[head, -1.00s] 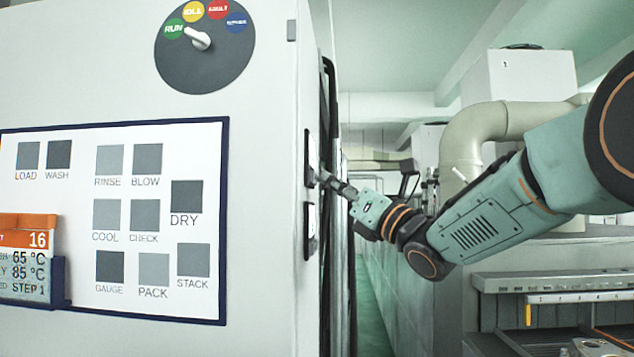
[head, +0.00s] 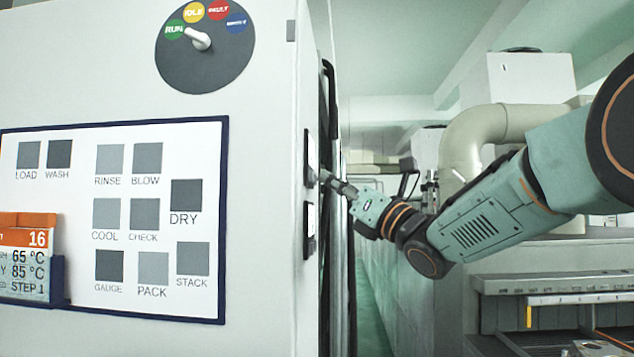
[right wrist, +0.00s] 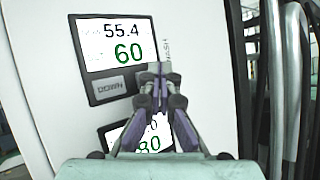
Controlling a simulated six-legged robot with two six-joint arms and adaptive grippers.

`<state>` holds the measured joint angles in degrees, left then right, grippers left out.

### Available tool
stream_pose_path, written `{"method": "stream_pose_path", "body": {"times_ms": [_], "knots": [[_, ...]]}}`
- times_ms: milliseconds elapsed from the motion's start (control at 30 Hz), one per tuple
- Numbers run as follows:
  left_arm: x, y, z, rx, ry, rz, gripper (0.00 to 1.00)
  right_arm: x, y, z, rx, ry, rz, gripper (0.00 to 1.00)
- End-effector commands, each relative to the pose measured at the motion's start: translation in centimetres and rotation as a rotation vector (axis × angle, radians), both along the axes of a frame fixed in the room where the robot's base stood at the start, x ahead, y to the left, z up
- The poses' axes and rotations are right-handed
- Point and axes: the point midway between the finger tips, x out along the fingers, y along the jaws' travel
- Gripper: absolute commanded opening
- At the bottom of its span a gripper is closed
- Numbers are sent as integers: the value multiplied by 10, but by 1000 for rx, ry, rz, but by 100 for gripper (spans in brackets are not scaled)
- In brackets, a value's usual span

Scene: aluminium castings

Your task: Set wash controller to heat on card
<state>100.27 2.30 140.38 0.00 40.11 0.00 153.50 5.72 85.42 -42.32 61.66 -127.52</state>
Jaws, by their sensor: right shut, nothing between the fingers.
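The wash controller (right wrist: 116,57) shows in the right wrist view, with 55.4 in black above 60 in green and a DOWN button at its lower left. Sideways lettering that seems to read WASH is beside it. In the head view this controller (head: 311,158) is seen edge-on on the cabinet's side. The card (head: 27,262) stands at the left, orange-topped with 16, reading 65 °C, 85 °C and STEP 1; its left edge is cut off. My right gripper (right wrist: 154,72) is shut and empty, fingertips at the controller's lower right, hiding that corner. I cannot tell whether they touch. My left gripper is out of view.
A second controller (right wrist: 142,138) with a green 80 is below, partly behind my fingers. The cabinet front (head: 262,150) carries a rotary dial (head: 204,68) pointing near RUN and a labelled board (head: 65,235).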

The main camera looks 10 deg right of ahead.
Motion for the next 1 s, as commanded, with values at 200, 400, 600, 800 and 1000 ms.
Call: {"method": "stream_pose_path", "body": {"times_ms": [200,400,600,800,1000], "knots": [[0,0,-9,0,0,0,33,-3,-11,-2,0,-1,-2,0],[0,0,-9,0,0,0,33,-3,-11,-1,0,0,-1,0],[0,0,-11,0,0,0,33,-5,-16,-1,1,-2,-1,0],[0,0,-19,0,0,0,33,-10,-33,-1,3,-1,-1,0],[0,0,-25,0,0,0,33,-14,-50,-1,2,-1,-2,0]]}}
